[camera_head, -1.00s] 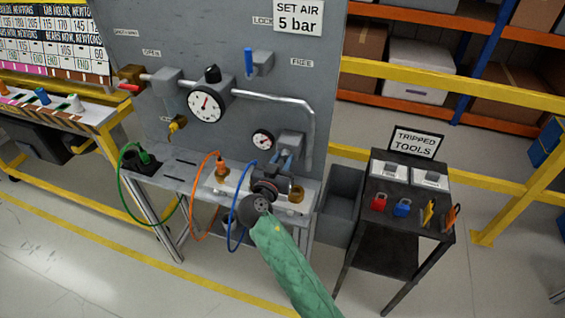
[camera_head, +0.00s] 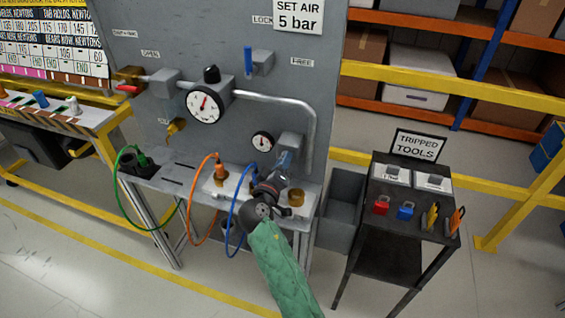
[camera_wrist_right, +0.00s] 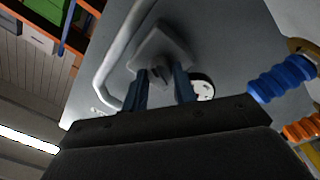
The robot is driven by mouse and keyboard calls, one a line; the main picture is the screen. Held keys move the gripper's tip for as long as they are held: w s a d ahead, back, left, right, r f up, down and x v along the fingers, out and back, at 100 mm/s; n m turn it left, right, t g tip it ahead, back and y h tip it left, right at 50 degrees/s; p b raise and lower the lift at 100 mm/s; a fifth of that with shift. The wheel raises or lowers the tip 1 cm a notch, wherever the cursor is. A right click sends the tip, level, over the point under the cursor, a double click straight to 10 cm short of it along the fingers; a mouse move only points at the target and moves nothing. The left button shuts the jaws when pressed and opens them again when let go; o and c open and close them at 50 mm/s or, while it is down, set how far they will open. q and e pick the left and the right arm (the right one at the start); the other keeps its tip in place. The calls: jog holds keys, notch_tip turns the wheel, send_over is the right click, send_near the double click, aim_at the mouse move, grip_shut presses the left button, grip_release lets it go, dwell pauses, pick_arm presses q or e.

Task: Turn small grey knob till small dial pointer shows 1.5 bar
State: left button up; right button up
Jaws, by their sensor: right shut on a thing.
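The small dial (camera_head: 262,142) has a white face and sits low on the grey panel. Its pointer is too small to read against the scale. In the right wrist view the dial (camera_wrist_right: 203,88) is partly hidden behind a finger. A grey block (camera_head: 291,141) stands right of it on the panel. My right gripper (camera_head: 285,160) reaches up to this block from below. In the right wrist view, its blue-grey fingers (camera_wrist_right: 162,82) are on either side of the small grey knob (camera_wrist_right: 160,72) and shut on it. My left gripper is not in view.
A larger dial (camera_head: 204,106) and a pipe (camera_head: 270,99) are above. Blue (camera_head: 238,205), orange (camera_head: 200,200) and green (camera_head: 130,205) hoses loop from the ledge, the blue one close to my right arm. A dark tool cart (camera_head: 390,245) stands at the right.

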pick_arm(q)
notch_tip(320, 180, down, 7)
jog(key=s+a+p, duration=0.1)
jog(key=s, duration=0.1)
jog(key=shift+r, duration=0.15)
pick_arm(e)
jog(key=shift+n, duration=2.4)
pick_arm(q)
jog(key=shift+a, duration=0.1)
pick_arm(e)
jog(key=o, duration=1)
jog(key=shift+c, duration=0.2)
jog(key=shift+s+f, duration=0.1)
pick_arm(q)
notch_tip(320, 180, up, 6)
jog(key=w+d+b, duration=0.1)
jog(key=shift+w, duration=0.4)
pick_arm(e)
jog(key=v, duration=0.7)
jog(key=shift+s, duration=0.25)
